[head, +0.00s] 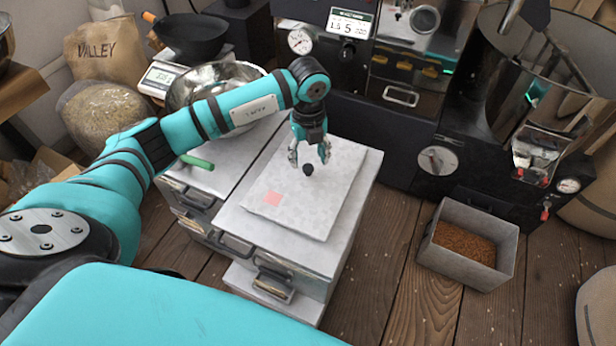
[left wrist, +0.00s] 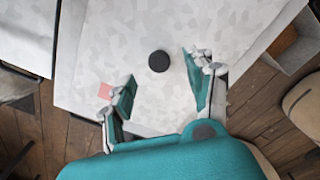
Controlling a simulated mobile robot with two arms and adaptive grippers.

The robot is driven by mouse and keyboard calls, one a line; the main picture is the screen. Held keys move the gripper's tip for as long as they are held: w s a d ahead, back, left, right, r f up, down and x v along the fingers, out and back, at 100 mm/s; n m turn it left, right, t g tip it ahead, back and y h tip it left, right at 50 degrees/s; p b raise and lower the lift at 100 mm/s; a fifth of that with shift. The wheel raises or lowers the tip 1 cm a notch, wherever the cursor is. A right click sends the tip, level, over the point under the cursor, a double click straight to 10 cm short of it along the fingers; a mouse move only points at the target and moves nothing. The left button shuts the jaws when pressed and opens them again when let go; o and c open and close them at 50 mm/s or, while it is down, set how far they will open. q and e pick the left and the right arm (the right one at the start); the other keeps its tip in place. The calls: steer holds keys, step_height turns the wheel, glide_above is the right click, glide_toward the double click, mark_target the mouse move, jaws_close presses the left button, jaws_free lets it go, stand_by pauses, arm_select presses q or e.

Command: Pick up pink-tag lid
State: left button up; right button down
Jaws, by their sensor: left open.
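The pink-tag lid (head: 325,201) is a flat, pale grey slab with a pink square (head: 273,199) and a small black round knob (head: 308,169). It lies on top of a pale cabinet (head: 292,248). My left gripper (head: 309,158) is open above the lid, with its fingers on either side of the knob and slightly behind it in the head view. In the left wrist view, the knob (left wrist: 159,61) shows beyond the open, empty fingertips. Contact with the lid cannot be told. My right gripper is not in view.
A metal bin of brown beans (head: 462,244) stands on the wooden floor at right. The black roasting machine (head: 400,130) stands behind the cabinet. A metal bowl (head: 215,85), scale (head: 160,77) and sacks (head: 105,118) crowd the back left. A green handle (head: 197,162) lies left of the lid.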

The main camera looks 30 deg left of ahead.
mark_target(308, 167)
arm_select(q)
step_height(308, 167, down, 4)
steer(key=shift+a+r+b, duration=0.1)
steer(key=shift+a+b, duration=0.05)
steer(key=shift+b, duration=0.35)
steer(key=shift+w+f, duration=0.1)
steer(key=shift+f, duration=0.55)
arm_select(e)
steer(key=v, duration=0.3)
arm_select(q)
steer(key=shift+c, duration=0.2)
jaws_close()
